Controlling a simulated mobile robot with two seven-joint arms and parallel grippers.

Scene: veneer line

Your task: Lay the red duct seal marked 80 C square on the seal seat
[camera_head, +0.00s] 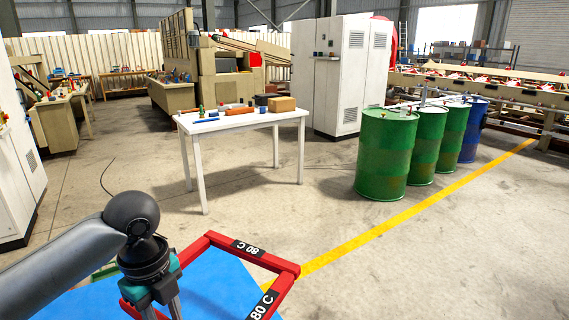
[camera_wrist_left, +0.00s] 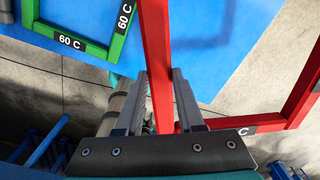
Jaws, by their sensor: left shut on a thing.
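The red duct seal (camera_head: 272,261) is a square frame with black 80 C labels, low in the head view, partly cut off by the frame edge. It also shows in the left wrist view (camera_wrist_left: 155,45), where one red bar runs between my left gripper's fingers (camera_wrist_left: 160,92). My left gripper (camera_head: 160,306) is shut on that bar. The seal overlaps a blue surface (camera_head: 215,287) and reaches past its edge; I cannot tell whether it touches. A darker patch shows on the blue. I cannot make out the seal seat. My right gripper is not in view.
A green frame marked 60 C (camera_wrist_left: 95,49) lies left of the red bar in the wrist view. A white table (camera_head: 230,124) with small items stands ahead. Green drums (camera_head: 385,155) and a blue drum (camera_head: 474,130) stand right. The floor between is clear.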

